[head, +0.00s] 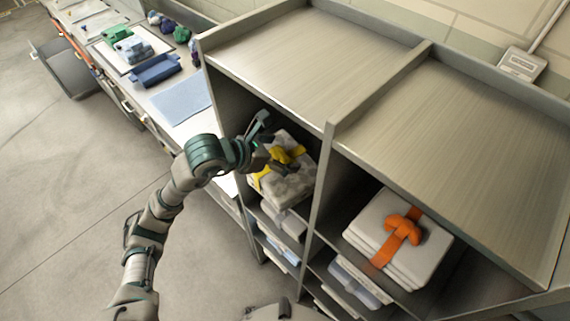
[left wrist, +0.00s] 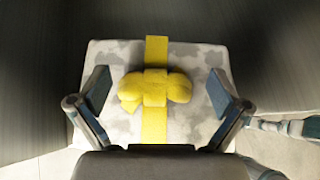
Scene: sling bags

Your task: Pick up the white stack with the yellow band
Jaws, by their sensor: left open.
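The white stack with the yellow band (head: 290,184) lies in the upper left compartment of the shelf. It has grey blotches and a yellow band with a knot on top. In the left wrist view the stack (left wrist: 190,65) fills the middle, and the yellow knot (left wrist: 155,89) sits between my fingers. My left gripper (left wrist: 157,92) is open over the stack, one finger on each side of the knot. In the head view my left gripper (head: 268,150) reaches into the compartment and partly hides the stack. I cannot tell whether the fingers touch it. My right gripper is not in view.
A white stack with an orange band (head: 378,232) lies in the compartment to the right. The shelf divider (head: 318,190) stands close to the right of my left gripper. Folded items lie on lower shelves. A side counter (head: 160,85) holds bags and a blue tray.

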